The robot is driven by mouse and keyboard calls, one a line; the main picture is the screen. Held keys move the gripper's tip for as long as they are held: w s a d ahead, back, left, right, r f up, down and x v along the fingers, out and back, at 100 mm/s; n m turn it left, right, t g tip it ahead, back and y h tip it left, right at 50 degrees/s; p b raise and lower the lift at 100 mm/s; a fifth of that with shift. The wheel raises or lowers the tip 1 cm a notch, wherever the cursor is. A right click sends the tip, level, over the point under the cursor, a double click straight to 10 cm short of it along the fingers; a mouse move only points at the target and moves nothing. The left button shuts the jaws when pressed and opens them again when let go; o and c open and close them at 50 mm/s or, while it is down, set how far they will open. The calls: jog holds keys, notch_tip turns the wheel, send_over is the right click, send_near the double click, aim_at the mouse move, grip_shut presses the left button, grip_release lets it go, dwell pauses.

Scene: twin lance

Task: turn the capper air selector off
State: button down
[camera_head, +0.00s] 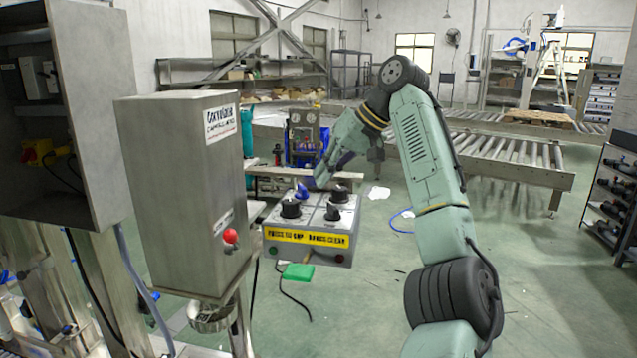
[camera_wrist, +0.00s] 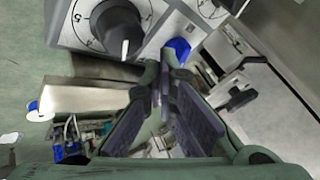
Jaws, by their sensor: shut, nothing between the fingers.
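A grey control box (camera_head: 280,253) with a yellow label strip carries several knobs on its sloped top. A blue knob (camera_head: 301,193) sits at the back left, and black knobs sit at front left (camera_head: 291,208), front right (camera_head: 332,212) and back right (camera_head: 339,194). I cannot read which one is the capper air selector. My gripper (camera_head: 309,187) is right by the blue knob. In the wrist view my gripper (camera_wrist: 163,72) is shut and empty, with the blue knob (camera_wrist: 178,50) just beyond its fingertips; touching cannot be told. A black knob with a white pointer and numbered dial (camera_wrist: 108,28) shows beside it.
A tall steel cabinet (camera_head: 180,180) with a red button (camera_head: 231,236) stands left of the control box. A roller conveyor (camera_head: 490,150) lies behind on the right. The floor to the right is mostly clear.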

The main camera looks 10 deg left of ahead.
aim_at(302, 191)
jog(key=shift+x, duration=1.25)
jog(key=shift+a, duration=0.1)
jog(key=shift+s+f+m+t+b, duration=0.1)
jog(key=shift+m+t+b, duration=0.2)
jog(key=shift+m+b, duration=0.1)
jog(key=shift+m, duration=0.3)
jog(key=shift+s+a, duration=0.1)
